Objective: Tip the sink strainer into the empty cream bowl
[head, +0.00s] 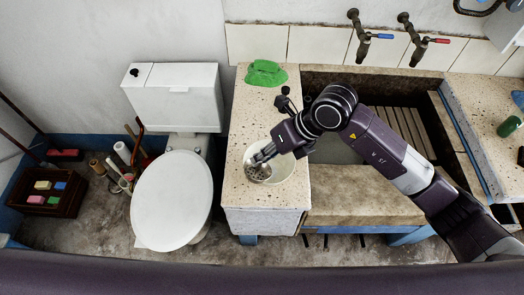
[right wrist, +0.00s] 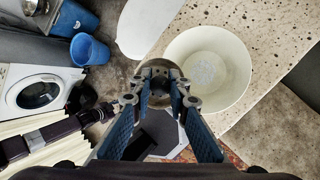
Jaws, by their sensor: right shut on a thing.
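The cream bowl (head: 285,166) stands on the speckled stone counter, and it also shows right of centre in the right wrist view (right wrist: 234,70). A pale patch lies on its floor in the wrist view; I cannot tell what it is. The metal sink strainer (head: 259,174) is in my right gripper (head: 263,157), overlapping the bowl's left front side in the head view. In the wrist view the strainer (right wrist: 160,67) sits between the fingertips (right wrist: 160,98), left of the bowl. Its exact tilt and contents are unclear. My left gripper is not in view.
A green cloth (head: 265,73) lies at the back of the counter (head: 238,185). The trough (head: 350,185) with a slatted rack (head: 403,125) is to the right, below two taps (head: 362,40). A toilet (head: 172,200) stands to the left.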

